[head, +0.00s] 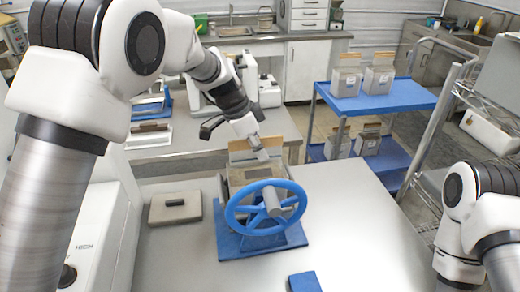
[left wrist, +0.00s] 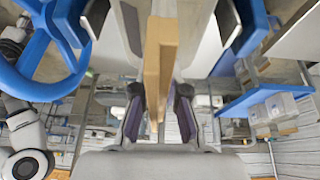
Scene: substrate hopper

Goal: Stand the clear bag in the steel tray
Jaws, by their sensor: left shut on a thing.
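A clear bag (head: 238,178) with grey contents and a brown top strip stands roughly upright behind the blue handwheel (head: 265,207) of the hopper. My left gripper (head: 262,153) comes down from above and is shut on the bag's top strip. In the left wrist view the brown strip (left wrist: 160,62) runs between the two dark finger pads. The wheel hides the lower bag, so I cannot tell whether it rests on the hopper. I cannot surely identify the steel tray; a shallow pale tray (head: 148,141) lies on the bench at left. My right gripper is out of view.
The hopper's blue base (head: 228,243) stands on the pale table. A blue cart (head: 400,95) at right holds several similar bags. The table right of the hopper is clear.

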